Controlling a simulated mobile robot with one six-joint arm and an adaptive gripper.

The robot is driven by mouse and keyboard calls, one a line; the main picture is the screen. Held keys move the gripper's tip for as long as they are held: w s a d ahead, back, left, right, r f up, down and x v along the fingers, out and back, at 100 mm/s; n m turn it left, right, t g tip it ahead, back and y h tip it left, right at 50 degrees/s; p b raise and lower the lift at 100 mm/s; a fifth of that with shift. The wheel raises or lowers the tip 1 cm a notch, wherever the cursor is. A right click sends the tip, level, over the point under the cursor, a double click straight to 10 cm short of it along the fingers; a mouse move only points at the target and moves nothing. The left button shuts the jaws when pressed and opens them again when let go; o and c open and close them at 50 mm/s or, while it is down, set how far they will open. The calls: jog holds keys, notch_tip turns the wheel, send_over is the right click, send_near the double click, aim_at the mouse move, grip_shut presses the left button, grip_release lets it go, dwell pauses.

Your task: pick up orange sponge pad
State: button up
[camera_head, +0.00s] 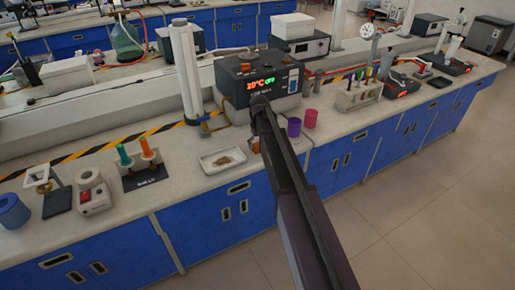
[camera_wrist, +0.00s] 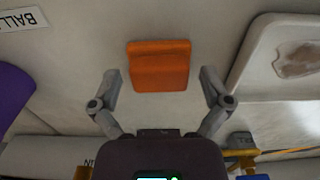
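The orange sponge pad (camera_wrist: 160,66) lies on the pale bench top in the upper middle of the wrist view. In the head view only a small orange patch (camera_head: 255,143) shows beside my arm, which hides the rest. My gripper (camera_wrist: 160,75) is open, with one finger to the left of the pad and one to the right. Gaps show between the pad and both fingers, and nothing is held. I cannot tell the height of the fingertips above the bench.
A white tray (camera_head: 206,164) with a brown item is on one side of the pad. A purple cup (camera_head: 293,127) and a magenta cup (camera_head: 311,118) stand on the other. A box with a lit display (camera_head: 236,80) stands behind. The bench's front edge is close.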

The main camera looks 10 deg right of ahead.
jog(key=c, duration=0.7)
jog(key=shift+o, duration=0.2)
jog(key=shift+r, duration=0.1)
notch_tip(320, 180, up, 3)
jog(key=p, duration=0.3)
jog(key=shift+r, duration=0.1)
jog(key=shift+s+r+p, duration=0.15)
jog(key=shift+r+p, duration=0.2)
jog(key=shift+p, duration=0.2)
jog(key=s+d, duration=0.1)
jog(key=s, duration=1.4)
jog(key=shift+s+r+p, duration=0.35)
jog(key=shift+r+p, duration=0.1)
